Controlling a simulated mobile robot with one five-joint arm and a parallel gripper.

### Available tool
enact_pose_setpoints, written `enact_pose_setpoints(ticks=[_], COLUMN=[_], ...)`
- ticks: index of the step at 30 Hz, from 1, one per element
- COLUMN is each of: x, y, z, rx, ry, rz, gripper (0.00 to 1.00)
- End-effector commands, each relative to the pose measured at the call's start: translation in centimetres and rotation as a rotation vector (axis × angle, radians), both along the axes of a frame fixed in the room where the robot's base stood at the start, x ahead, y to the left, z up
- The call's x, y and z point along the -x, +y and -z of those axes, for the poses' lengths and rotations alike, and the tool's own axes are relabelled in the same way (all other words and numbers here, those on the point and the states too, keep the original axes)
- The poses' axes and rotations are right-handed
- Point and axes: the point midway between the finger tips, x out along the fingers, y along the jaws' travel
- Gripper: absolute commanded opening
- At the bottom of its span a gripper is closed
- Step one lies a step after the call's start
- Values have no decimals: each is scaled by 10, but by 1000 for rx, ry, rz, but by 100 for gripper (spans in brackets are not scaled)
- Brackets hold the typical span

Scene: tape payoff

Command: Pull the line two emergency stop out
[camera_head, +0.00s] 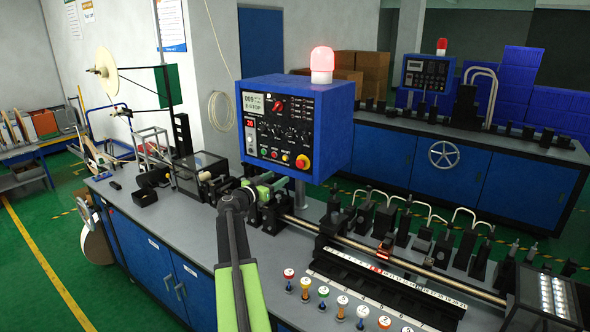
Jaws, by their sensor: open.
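A blue control box (334,135) stands over the near bench, with a red beacon (322,62) lit on top. Its front panel has a small screen that seems to read E-STOP, a red knob, dials and buttons. A red mushroom emergency stop (302,161) on a yellow base sits at the panel's lower right. I cannot read a line number on the box. My black and lime-green arm rises from the bottom. My gripper (266,188) is small and partly lost against the machinery, below and left of the emergency stop, apart from it, open and empty.
A second blue console (427,74) with a lit red beacon stands on the far bench. On the near bench are a long steel rail (350,244), a white ruler strip, black fixtures and several coloured numbered pegs. A lamp-like block (545,298) is at lower right.

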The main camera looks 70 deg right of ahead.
Motion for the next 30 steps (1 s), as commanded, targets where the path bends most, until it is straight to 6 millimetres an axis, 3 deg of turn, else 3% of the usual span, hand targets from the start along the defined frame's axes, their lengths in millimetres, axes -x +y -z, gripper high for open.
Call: enact_pose_setpoints(ticks=[1, 9, 15, 20, 28, 30], x=[2, 20, 30, 34, 35, 36], y=[-17, -83, -119, -132, -133, -133], z=[0, 0, 0, 0, 0, 0], rx=[0, -1, -1, -1, -1, -1], ry=[0, 1, 1, 1, 1, 1], rz=[2, 2, 2, 1, 1, 1], gripper=[59, 59, 59, 59, 59, 52])
